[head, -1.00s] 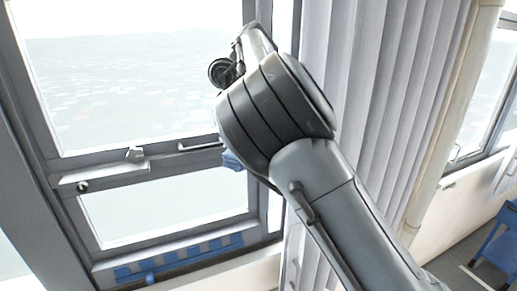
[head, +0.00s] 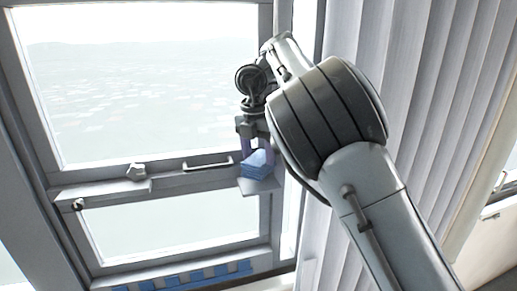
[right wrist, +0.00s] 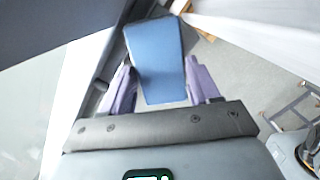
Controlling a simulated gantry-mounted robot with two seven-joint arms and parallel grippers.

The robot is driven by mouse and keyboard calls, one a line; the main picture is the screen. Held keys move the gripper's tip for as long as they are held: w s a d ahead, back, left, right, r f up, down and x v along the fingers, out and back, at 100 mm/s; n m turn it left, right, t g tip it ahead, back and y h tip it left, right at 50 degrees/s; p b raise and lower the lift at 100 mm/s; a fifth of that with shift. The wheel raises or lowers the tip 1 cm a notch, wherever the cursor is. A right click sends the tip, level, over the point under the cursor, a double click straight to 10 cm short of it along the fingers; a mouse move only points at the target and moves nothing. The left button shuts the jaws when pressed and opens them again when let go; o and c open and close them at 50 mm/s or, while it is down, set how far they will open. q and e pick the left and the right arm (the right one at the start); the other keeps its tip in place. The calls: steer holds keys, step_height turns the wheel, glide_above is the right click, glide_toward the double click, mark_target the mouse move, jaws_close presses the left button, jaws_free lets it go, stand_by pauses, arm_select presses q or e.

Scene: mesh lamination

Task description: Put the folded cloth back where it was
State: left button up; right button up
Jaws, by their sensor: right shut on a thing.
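The folded cloth (head: 257,166) is a small blue stack in front of the window frame in the head view. My right gripper (head: 255,150) is shut on it, with the fingers above it pointing down. In the right wrist view the cloth (right wrist: 155,62) is a flat blue slab between the two purple fingers of my right gripper (right wrist: 158,72). A small pale ledge (head: 264,188) shows just under the cloth; I cannot tell whether they touch. My left gripper is not in view.
The window frame (head: 165,184) has a handle bar (head: 208,165) and a light knob (head: 137,170) left of the cloth. A blue-and-white strip (head: 185,276) lies along the bottom sill. Pleated grey curtains (head: 410,85) hang close behind my right arm.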

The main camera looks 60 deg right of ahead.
steer(key=o, duration=0.9)
steer(key=shift+o, duration=0.2)
